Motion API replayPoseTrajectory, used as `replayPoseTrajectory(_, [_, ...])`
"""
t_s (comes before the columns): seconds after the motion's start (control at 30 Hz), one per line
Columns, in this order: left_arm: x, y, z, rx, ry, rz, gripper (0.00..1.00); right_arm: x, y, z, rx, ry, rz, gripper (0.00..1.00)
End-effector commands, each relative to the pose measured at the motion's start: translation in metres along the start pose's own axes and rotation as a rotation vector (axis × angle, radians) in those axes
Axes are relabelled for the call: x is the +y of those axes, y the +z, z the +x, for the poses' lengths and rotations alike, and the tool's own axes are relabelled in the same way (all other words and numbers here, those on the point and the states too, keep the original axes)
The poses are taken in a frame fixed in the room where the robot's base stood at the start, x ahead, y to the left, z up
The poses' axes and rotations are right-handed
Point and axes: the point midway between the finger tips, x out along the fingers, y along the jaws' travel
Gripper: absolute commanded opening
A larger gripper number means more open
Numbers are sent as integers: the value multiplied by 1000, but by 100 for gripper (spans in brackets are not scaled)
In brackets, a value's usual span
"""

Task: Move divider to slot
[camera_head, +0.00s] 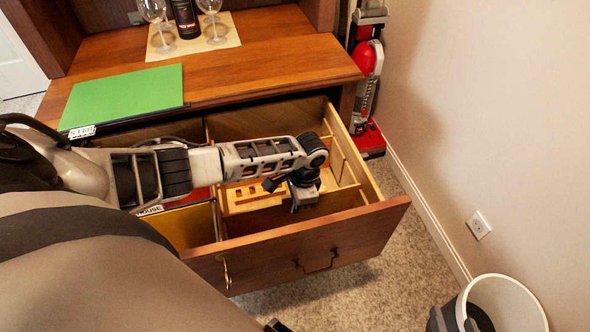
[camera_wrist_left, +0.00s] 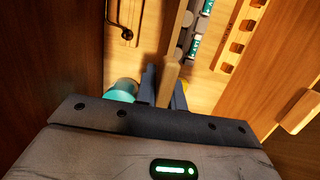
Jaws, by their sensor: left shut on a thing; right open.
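My left gripper (camera_head: 305,202) reaches down into the open drawer. In the left wrist view its dark fingers (camera_wrist_left: 163,88) are shut on a thin wooden divider (camera_wrist_left: 169,80), which stands on edge between them. A light wooden strip with notched slots (camera_wrist_left: 238,42) lies to the right of the divider in that view; notched wood also shows left of the gripper in the head view (camera_head: 247,192). The held divider is mostly hidden behind the gripper in the head view. I cannot tell whether it touches the drawer floor.
The drawer front (camera_head: 310,248) and side wall (camera_head: 352,150) enclose the workspace. Teal-and-grey batteries (camera_wrist_left: 196,42) and a dark bent rod (camera_wrist_left: 127,33) lie near the divider. A bin (camera_head: 520,300) stands at the lower right.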

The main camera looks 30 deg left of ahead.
Motion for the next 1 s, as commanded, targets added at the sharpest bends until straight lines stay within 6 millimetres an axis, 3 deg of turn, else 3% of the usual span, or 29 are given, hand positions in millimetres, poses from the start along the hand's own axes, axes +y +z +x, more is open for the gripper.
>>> replayPoseTrajectory(0.3, [0, -3, 17, 0, 0, 1, 0, 0, 5, 2, 11, -4, 6, 48])
replayPoseTrajectory(0.47, [0, -3, 17, 0, -1, 1, 0, -1, 4, 1, 11, -5, 7, 48])
replayPoseTrajectory(0.5, [0, -3, 17, 0, -1, 0, 22, -1, 4, 1, 11, -5, 7, 48])
replayPoseTrajectory(0.57, [0, -3, 17, 0, -1, 0, 36, -1, 4, 1, 12, -5, 7, 48])
replayPoseTrajectory(0.77, [0, -3, 17, 0, -1, 0, 36, -1, 3, 1, 13, -5, 7, 48])
replayPoseTrajectory(0.8, [0, -3, 17, 0, 0, 0, 47, -1, 3, 1, 14, -5, 7, 48])
replayPoseTrajectory(0.83, [0, -3, 17, 0, 0, 0, 50, -1, 3, 2, 14, -5, 6, 48])
replayPoseTrajectory(1.0, [0, -3, 17, 0, 0, 0, 50, -1, 2, 2, 17, -5, 6, 48])
